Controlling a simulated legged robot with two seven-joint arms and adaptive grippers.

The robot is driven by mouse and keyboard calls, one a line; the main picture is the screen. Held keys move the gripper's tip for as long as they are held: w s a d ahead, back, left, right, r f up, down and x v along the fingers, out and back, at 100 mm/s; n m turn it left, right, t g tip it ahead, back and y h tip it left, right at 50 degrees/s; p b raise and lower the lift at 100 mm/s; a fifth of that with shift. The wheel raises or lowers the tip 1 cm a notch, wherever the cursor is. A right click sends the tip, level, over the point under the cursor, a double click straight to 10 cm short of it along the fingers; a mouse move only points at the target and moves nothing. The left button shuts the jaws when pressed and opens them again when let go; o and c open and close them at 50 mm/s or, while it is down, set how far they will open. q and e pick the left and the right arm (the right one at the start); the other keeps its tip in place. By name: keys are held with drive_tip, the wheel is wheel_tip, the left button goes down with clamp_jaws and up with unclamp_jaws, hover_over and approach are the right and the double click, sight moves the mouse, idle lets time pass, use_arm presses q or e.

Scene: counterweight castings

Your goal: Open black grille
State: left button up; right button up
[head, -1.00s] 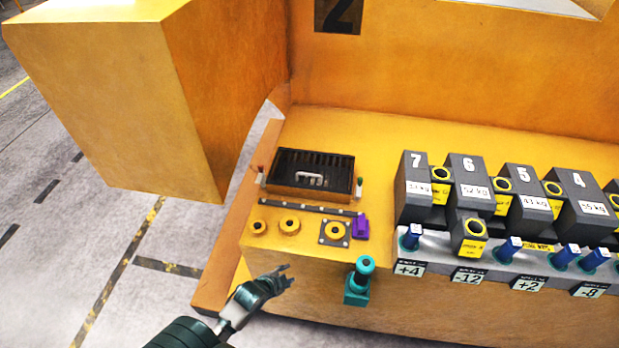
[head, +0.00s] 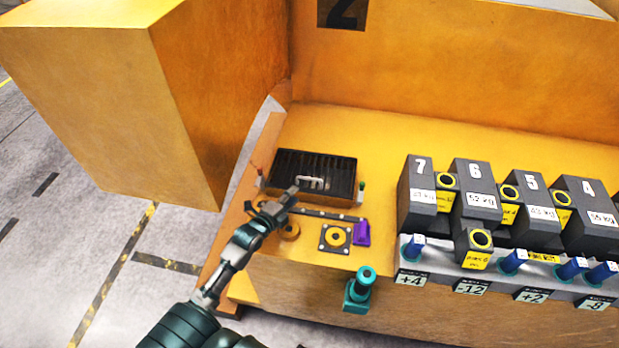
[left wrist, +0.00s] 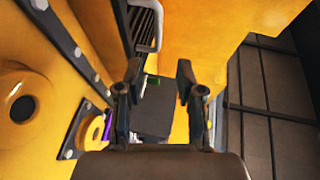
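The black grille (head: 318,172) lies closed on the yellow surface, with a light metal handle (head: 310,183) near its front middle. In the left wrist view the handle (left wrist: 152,22) shows at the top, beyond my fingers, with part of the slatted grille (left wrist: 124,18) beside it. My left gripper (head: 272,204) is just in front of the grille's front left part, over the bar with bolts. In the left wrist view its two fingers (left wrist: 158,82) stand apart with nothing between them. The handle is not between the fingers. My right gripper is not in view.
A dark bolted bar (head: 325,215) runs in front of the grille, with yellow round fittings (head: 335,237) and a purple block (head: 362,232) near it. A teal fitting (head: 360,285) stands at the front. Numbered dark weights (head: 475,190) stand at right; a large yellow block (head: 110,100) at left.

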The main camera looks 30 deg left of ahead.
sight(310, 178)
use_arm(q)
drive_tip(key=w, duration=0.3)
drive_tip(key=w+f, duration=0.1)
drive_tip(key=w, duration=0.3)
drive_tip(key=w+f, duration=0.1)
drive_tip(key=w, duration=0.2)
drive_tip(key=shift+w+a+f+p, duration=0.15)
drive_tip(key=shift+w+f+p, duration=0.1)
drive_tip(key=shift+p, duration=0.1)
drive_tip(key=shift+w+a, duration=0.1)
drive_tip(key=shift+w, duration=0.15)
drive_tip(key=shift+w+d, duration=0.2)
drive_tip(key=shift+d, duration=0.4)
clamp_jaws()
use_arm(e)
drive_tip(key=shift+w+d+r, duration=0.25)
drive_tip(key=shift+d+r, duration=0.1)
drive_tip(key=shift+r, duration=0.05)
